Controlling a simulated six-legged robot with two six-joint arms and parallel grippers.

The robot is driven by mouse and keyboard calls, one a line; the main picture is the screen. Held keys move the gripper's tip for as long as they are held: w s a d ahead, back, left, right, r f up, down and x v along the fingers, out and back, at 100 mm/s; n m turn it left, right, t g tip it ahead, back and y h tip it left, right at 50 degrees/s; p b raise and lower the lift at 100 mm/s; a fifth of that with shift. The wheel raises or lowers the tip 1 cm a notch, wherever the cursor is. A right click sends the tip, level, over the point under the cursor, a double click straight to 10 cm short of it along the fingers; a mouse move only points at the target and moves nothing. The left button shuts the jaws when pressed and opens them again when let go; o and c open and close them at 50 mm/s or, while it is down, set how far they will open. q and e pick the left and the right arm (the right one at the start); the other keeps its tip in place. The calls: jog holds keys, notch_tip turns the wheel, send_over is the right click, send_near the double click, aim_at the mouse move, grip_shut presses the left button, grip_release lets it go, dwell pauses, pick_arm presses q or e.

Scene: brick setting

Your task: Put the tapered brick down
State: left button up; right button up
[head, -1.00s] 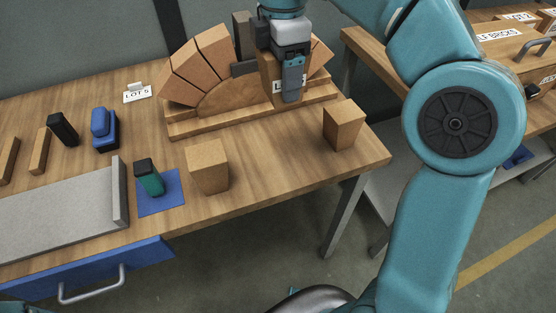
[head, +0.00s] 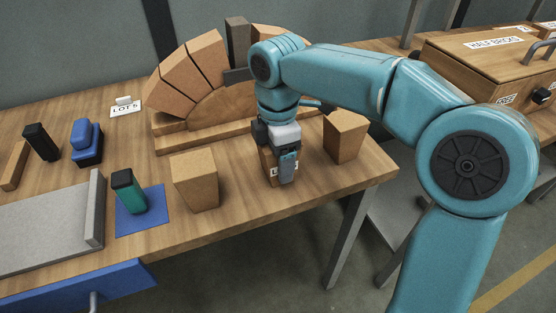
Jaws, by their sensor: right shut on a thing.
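My right gripper (head: 286,172) points down over the front right part of the wooden table (head: 240,218). It is shut on a tapered brick (head: 268,165), mostly hidden behind the fingers, with a white label partly showing low on it. The brick is at or just above the tabletop; I cannot tell if it touches. It is between two other tapered bricks, one to its left (head: 195,181) and one to its right (head: 345,137). My left gripper is out of view.
Behind stands a brick arch (head: 195,70) on a wooden form with a stepped base (head: 185,143). A green-and-black tool (head: 130,192) is on a blue mat (head: 156,214). A grey metal plate (head: 50,228) lies at left. The table's front edge is close.

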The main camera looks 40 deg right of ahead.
jog(key=shift+r, duration=0.1)
jog(key=shift+f, duration=0.25)
jog(key=o, duration=1.3)
jog(key=shift+c, duration=0.2)
jog(key=shift+r, duration=0.1)
notch_tip(320, 180, up, 12)
jog(key=p, duration=0.5)
jog(key=shift+r, duration=0.15)
jog(key=shift+s, duration=0.1)
